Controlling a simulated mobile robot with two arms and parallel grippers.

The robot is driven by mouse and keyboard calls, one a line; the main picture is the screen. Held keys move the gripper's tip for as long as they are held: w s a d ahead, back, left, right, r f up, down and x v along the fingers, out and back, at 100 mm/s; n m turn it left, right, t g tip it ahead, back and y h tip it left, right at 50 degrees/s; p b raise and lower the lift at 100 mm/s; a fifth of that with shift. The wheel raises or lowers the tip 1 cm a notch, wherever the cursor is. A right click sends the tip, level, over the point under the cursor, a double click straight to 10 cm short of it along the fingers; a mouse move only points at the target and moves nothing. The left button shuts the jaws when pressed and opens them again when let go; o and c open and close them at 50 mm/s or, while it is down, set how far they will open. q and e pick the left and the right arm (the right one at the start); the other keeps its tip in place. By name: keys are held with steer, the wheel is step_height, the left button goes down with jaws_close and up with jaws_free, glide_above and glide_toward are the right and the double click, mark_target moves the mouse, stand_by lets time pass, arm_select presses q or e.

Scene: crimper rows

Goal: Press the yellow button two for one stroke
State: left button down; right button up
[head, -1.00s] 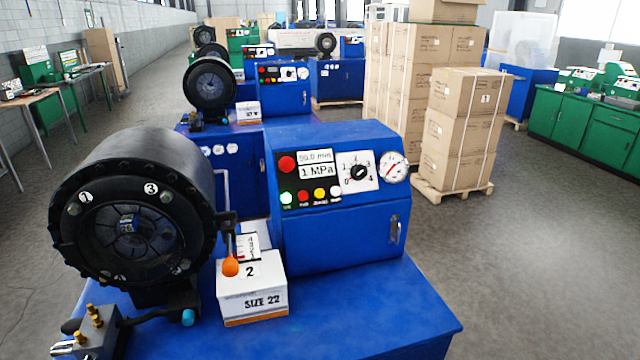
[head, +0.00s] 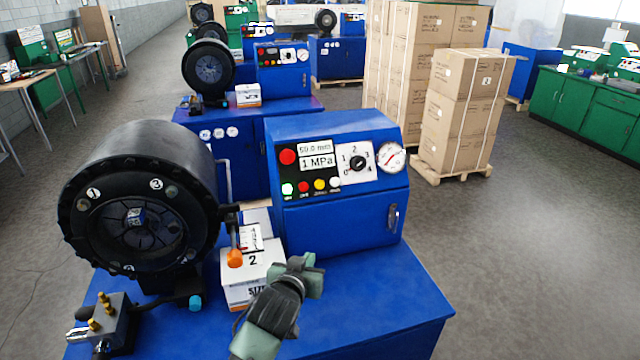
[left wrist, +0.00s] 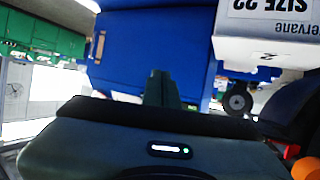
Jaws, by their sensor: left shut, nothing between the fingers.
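The yellow button (head: 320,184) is in a row of small buttons on the sloped panel of the nearest blue control box (head: 340,225). A lit greenish button (head: 287,188) and a red one (head: 303,187) are to its left, a white one (head: 335,183) to its right. My left gripper (head: 310,262) is shut and empty, in front of the control box and below the button row, apart from the button. In the left wrist view its closed fingers (left wrist: 161,88) point toward the blue box front (left wrist: 140,40); the button is not seen there. My right gripper is not in view.
A white carton marked 2 (head: 250,275) stands left of my left gripper, close to it in the picture. The black crimper head (head: 140,205) and an orange-knobbed lever (head: 235,258) are further left. The blue tabletop (head: 400,300) is bare at right.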

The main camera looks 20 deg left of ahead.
mark_target(322, 188)
arm_select(q)
steer(key=w+d+r+t, duration=0.1)
steer(key=w+r+t, duration=0.3)
steer(key=w+r, duration=0.8)
steer(key=shift+d+r+t+h, duration=0.3)
steer(key=shift+r+t, duration=0.1)
steer(key=shift+r, duration=0.5)
steer(key=w+a+f+b, duration=0.1)
steer(key=b, duration=0.1)
steer(key=w+a+f+b, duration=0.1)
steer(key=w+f, duration=0.1)
steer(key=w+a+f+b, duration=0.1)
steer(key=w+b, duration=0.1)
steer(key=shift+w+a+f+b, duration=0.2)
steer(key=shift+a+f+b, duration=0.1)
steer(key=shift+a+b, duration=0.05)
steer(key=shift+w+a+f, duration=0.2)
steer(key=shift+w+a, duration=0.05)
steer(key=shift+w, duration=0.15)
steer(key=shift+b, duration=0.3)
